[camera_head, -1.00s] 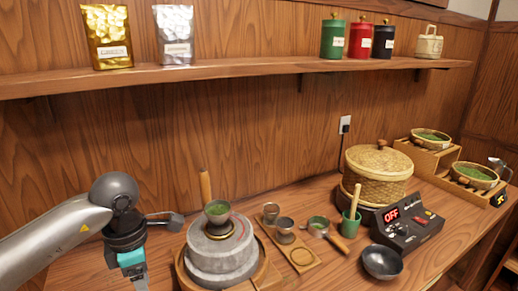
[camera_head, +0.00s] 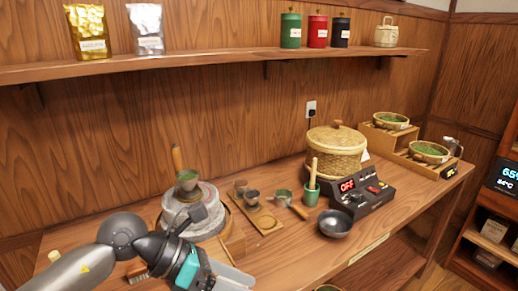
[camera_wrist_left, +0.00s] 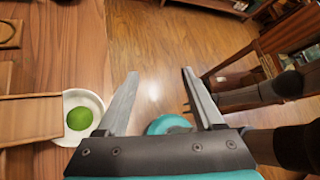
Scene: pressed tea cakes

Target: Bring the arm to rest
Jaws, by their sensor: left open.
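My left arm enters the head view from the lower left. Its gripper (camera_head: 236,272) is near the bottom edge of the view, in front of the stone mill (camera_head: 207,219). In the left wrist view the two grey fingers (camera_wrist_left: 160,75) stand wide apart. Nothing is held between them. They point out over the wooden floor (camera_wrist_left: 160,40), to the right of the wooden table (camera_wrist_left: 75,50). A white bowl (camera_wrist_left: 97,103) with a green round piece (camera_wrist_left: 80,119) shows left of the fingers. My right gripper is in neither view.
On the table are a bamboo steamer (camera_head: 335,150), a control box reading OFF (camera_head: 372,199), a dark bowl (camera_head: 336,223) and a green cup (camera_head: 311,193). A wall shelf (camera_head: 230,68) holds bags and tins. A cabinet (camera_head: 485,240) stands at right. The table's front middle looks clear.

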